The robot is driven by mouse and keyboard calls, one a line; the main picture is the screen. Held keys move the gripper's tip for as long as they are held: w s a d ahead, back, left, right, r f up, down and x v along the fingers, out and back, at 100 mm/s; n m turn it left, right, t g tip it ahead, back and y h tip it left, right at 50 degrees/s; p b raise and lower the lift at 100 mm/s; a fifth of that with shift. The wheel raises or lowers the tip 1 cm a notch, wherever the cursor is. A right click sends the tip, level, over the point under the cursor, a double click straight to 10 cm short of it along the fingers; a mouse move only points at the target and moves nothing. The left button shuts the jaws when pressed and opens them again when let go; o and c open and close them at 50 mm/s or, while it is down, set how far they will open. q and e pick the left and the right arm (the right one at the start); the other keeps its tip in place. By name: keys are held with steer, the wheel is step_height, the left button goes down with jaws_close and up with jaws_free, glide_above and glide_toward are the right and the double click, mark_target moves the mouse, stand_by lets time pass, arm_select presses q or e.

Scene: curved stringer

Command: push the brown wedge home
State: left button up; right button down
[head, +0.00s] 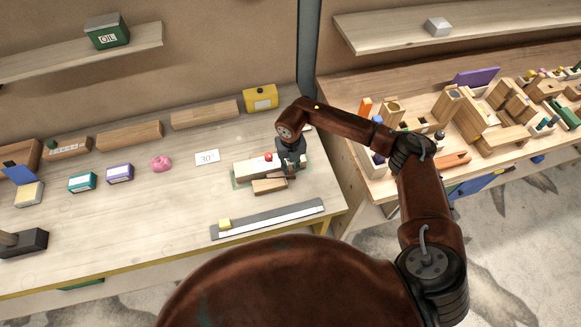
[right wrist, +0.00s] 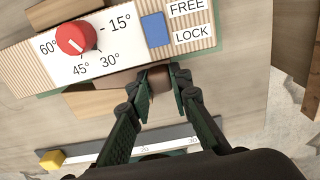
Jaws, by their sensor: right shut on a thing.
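My right gripper (head: 289,171) is at the right part of a angle fixture on the workbench. In the right wrist view its green fingers (right wrist: 161,92) are close together on the brown wedge (right wrist: 180,74), which lies against the near edge of the fixture and is partly hidden by the fingers. The fixture (right wrist: 118,40) has a red knob (right wrist: 76,38) with angle marks, a blue slider (right wrist: 156,30) and FREE and LOCK labels. A light wood piece (right wrist: 92,103) lies along its near side. My left gripper is not in view.
A long ruler (head: 285,213) with a yellow block (head: 224,224) lies in front of the fixture. A pink lump (head: 161,164), a 30° card (head: 207,158) and small boxes lie to the left. A yellow box (head: 260,97) stands behind. The bench's right edge is close.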

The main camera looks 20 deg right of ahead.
stand_by(0.3)
steer(key=shift+w+a+b, duration=0.15)
steer(key=shift+a+b, duration=0.1)
steer(key=shift+a, duration=0.45)
steer(key=shift+w+a+b, duration=0.1)
steer(key=shift+a+b, duration=0.1)
steer(key=shift+a, duration=0.5)
steer(key=c, duration=1.8)
jaws_free()
steer(key=shift+o, duration=0.2)
steer(key=shift+d+r, duration=0.1)
step_height(320, 180, up, 12)
